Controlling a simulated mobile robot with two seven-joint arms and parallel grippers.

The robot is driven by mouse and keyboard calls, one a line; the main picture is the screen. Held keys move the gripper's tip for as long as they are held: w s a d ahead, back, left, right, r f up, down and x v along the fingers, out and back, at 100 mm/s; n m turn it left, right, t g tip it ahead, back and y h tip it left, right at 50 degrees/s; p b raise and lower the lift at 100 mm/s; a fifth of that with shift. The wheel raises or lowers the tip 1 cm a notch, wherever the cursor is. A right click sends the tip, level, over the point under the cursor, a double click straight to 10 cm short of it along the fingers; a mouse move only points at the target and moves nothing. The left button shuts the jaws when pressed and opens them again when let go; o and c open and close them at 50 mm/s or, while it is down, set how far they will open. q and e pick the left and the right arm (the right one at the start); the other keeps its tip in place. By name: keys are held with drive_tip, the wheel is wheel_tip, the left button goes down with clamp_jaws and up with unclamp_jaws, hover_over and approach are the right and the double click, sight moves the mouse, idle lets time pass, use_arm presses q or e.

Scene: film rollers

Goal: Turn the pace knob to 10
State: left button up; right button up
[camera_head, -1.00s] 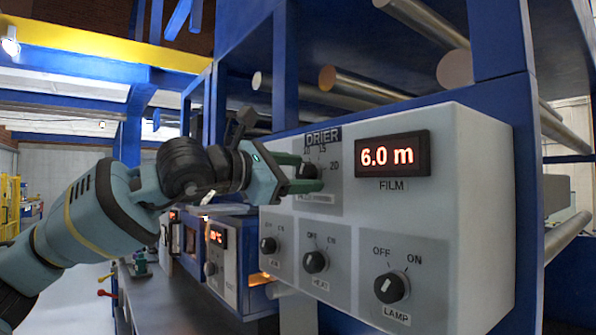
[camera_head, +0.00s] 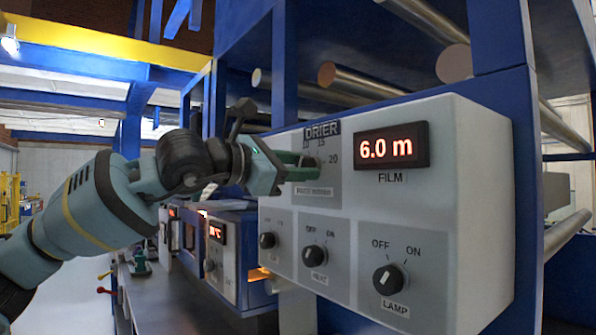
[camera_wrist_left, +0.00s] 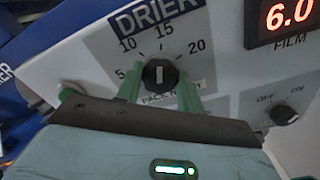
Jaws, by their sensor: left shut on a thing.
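The pace knob (camera_wrist_left: 159,75) is a round black dial with a white mark, on a grey plate under the DRIER label of the control panel. Numbers 5, 10, 15 and 20 ring it in the left wrist view. Its white mark points nearly straight up in that view, between 10 and 15 and closer to 15. My left gripper (camera_head: 306,166) has its green fingers on either side of the knob, shut on it; they also show in the left wrist view (camera_wrist_left: 159,88). The fingers mostly hide the knob in the head view. My right gripper is out of view.
The FILM display (camera_head: 392,147) reads 6.0 m, right of the knob. Below are the LAMP knob (camera_head: 388,280), the HEAT knob (camera_head: 314,256) and another small knob (camera_head: 268,240). Metal rollers (camera_head: 345,82) stick out above the panel.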

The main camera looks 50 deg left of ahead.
use_arm(q)
drive_tip(key=n+b, duration=0.9)
drive_tip(key=b, duration=0.1)
drive_tip(key=shift+a, duration=0.1)
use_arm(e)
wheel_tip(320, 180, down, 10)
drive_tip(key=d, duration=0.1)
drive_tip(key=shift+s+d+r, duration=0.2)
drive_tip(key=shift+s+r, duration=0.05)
use_arm(q)
drive_tip(key=o, duration=0.9)
drive_tip(key=shift+o, duration=0.5)
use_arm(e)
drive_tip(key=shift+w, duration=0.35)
